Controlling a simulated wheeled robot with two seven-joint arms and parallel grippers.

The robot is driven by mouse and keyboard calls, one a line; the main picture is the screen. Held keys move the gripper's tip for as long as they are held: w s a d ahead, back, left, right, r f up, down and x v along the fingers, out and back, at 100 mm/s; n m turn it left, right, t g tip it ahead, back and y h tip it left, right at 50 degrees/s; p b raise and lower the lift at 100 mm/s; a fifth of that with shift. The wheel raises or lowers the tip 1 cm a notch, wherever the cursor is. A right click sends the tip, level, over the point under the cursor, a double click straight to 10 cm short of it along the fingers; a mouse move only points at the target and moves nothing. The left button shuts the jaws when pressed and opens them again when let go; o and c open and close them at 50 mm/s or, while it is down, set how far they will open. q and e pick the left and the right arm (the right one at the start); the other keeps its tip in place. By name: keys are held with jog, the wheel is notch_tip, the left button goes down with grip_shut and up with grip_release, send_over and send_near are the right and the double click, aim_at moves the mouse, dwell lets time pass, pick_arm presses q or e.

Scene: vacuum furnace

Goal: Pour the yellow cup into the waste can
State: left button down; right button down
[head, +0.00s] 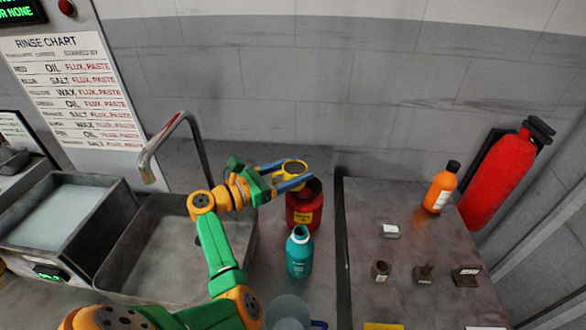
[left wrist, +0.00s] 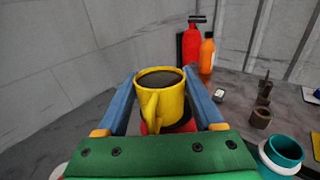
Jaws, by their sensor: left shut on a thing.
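The yellow cup (head: 293,167) is held between the blue fingers of my left gripper (head: 290,178), which is shut on it. In the left wrist view the yellow cup (left wrist: 160,105) looks upright, with its handle toward the gripper's palm and dark contents inside. The red waste can (head: 303,213) has a yellow label and a dark open mouth. It stands just below the cup and slightly to its right in the head view. In the left wrist view the cup hides most of the can. My right gripper is not in view.
A teal bottle (head: 299,258) stands close in front of the can, with a clear vessel (head: 287,312) nearer. A sink with a faucet (head: 172,135) is to the left. The right bench holds an orange bottle (head: 440,188) and several small items. A red extinguisher (head: 497,178) stands far right.

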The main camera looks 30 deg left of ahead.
aim_at(301, 164)
pick_arm(q)
jog(key=shift+s+m+g+y+p, duration=0.1)
jog(key=shift+m+g+y+p, duration=0.35)
jog(key=shift+g+p, duration=0.9)
jog(key=shift+r+g+y+p, duration=0.25)
jog(key=shift+g+y+p, duration=0.5)
jog(key=shift+g+p, duration=0.2)
jog(key=shift+r+g+y+p, duration=0.4)
jog(key=shift+g+y+p, duration=0.3)
jog(key=shift+g, duration=0.4)
jog(key=shift+w+d+r+g+p, duration=0.1)
jog(key=shift+w+r+g+p, duration=0.15)
jog(key=shift+g, duration=0.25)
jog(key=shift+w+d+r+m+g+y, duration=0.1)
jog(key=shift+m+g+y, duration=0.05)
jog(key=shift+g+y, duration=0.35)
jog(key=shift+w+r+m+g+y, duration=0.1)
jog(key=shift+g+y, duration=0.3)
jog(key=shift+g, duration=0.1)
jog(key=g+y, duration=0.1)
jog(key=g, duration=0.1)
jog(key=w+g+y, duration=0.1)
jog(key=g, duration=0.1)
jog(key=shift+d+r+y, duration=0.25)
jog(key=shift+d+y, duration=0.05)
jog(key=shift+d, duration=0.05)
jog(key=shift+s, duration=0.1)
